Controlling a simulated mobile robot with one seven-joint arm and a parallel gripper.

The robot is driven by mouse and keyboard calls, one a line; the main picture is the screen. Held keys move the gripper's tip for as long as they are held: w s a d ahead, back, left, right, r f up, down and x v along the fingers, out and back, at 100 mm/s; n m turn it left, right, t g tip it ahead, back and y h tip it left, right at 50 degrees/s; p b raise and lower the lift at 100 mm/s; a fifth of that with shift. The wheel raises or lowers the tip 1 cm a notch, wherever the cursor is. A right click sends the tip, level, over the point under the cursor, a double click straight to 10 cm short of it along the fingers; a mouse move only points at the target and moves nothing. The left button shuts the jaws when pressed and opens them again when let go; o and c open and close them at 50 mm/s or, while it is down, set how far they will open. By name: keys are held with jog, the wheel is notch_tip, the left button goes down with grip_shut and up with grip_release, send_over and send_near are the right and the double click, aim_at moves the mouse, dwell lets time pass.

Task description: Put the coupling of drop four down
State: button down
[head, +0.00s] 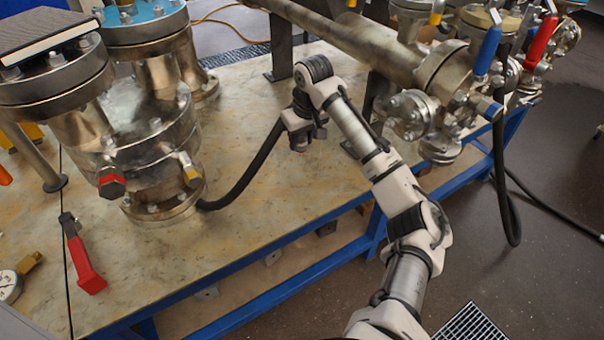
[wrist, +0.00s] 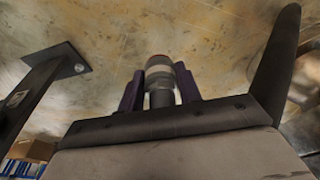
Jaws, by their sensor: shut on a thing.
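My gripper (head: 301,140) is above the worktable, right of the large flanged vessel on the left. In the wrist view its two purple fingers (wrist: 160,92) are shut on a coupling (wrist: 159,72), a short grey cylinder with a lighter band. The coupling points at the table's stained top; I cannot tell whether it touches it. In the head view the coupling is mostly hidden by the gripper. A black hose (head: 250,172) runs from the base of the left vessel up to my gripper.
The worktable (head: 250,250) is clear in front of and below my gripper. The left flanged vessel (head: 140,130), a pipe (head: 350,45) on black supports and a valve manifold (head: 440,90) stand around it. A red-handled tool (head: 83,258) lies at the front left.

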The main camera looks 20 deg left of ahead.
notch_tip(320, 180, down, 12)
jog(key=shift+f, duration=0.25)
dwell(0.3)
jog(key=c, duration=1)
grip_release()
jog(key=shift+f, duration=0.15)
jog(key=shift+o, duration=0.2)
notch_tip(320, 180, up, 12)
jog(key=s+d, duration=0.1)
jog(key=d, duration=0.1)
jog(key=shift+s, duration=0.3)
